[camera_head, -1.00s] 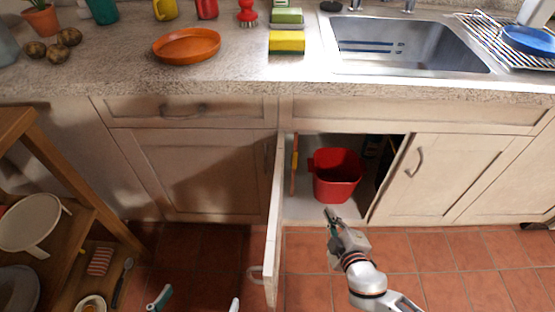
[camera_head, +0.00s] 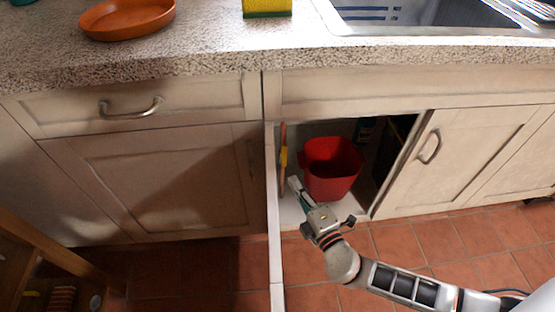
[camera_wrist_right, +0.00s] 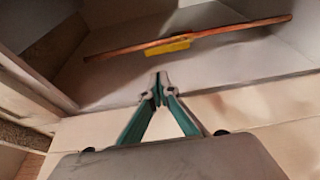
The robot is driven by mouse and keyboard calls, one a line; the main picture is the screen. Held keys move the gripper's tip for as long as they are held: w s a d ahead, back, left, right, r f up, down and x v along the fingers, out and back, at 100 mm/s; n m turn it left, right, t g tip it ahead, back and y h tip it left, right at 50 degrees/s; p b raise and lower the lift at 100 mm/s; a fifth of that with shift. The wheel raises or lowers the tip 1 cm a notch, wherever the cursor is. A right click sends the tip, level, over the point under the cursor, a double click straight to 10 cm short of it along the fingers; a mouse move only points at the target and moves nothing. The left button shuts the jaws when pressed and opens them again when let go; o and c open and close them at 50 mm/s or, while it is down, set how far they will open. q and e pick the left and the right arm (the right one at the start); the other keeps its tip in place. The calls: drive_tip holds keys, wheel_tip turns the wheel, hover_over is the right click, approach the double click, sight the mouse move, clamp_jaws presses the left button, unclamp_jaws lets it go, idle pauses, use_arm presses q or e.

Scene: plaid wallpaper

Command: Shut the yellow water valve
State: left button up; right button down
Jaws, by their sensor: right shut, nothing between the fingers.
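The yellow valve handle (camera_head: 284,157) sits on a thin orange-brown pipe (camera_head: 282,178) at the left inside the open cabinet under the sink. In the right wrist view the yellow valve handle (camera_wrist_right: 167,47) lies roughly along the pipe (camera_wrist_right: 235,30), just beyond the fingertips. My right gripper (camera_head: 293,183) is at the cabinet opening, below the valve and left of the red bucket. Its fingers (camera_wrist_right: 159,80) are shut with nothing between them and look apart from the handle. My left gripper is not in view.
A red bucket (camera_head: 332,170) stands in the cabinet right of the gripper. The open cabinet door (camera_head: 273,220) sticks out close on the left. A closed door (camera_head: 455,155) is on the right. The counter (camera_head: 210,60) overhangs above. A wooden shelf unit (camera_head: 40,250) stands at the lower left.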

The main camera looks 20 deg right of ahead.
sight(284, 157)
drive_tip(key=shift+w, duration=0.1)
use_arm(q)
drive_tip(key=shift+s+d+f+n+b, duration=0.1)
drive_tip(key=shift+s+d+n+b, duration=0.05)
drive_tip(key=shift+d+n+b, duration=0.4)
use_arm(e)
drive_tip(key=w, duration=0.9)
drive_tip(key=shift+w+a, duration=0.25)
drive_tip(key=shift+w, duration=0.1)
drive_tip(key=shift+f, duration=0.1)
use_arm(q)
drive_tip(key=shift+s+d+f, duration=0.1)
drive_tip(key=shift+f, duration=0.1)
use_arm(e)
drive_tip(key=shift+d, duration=0.15)
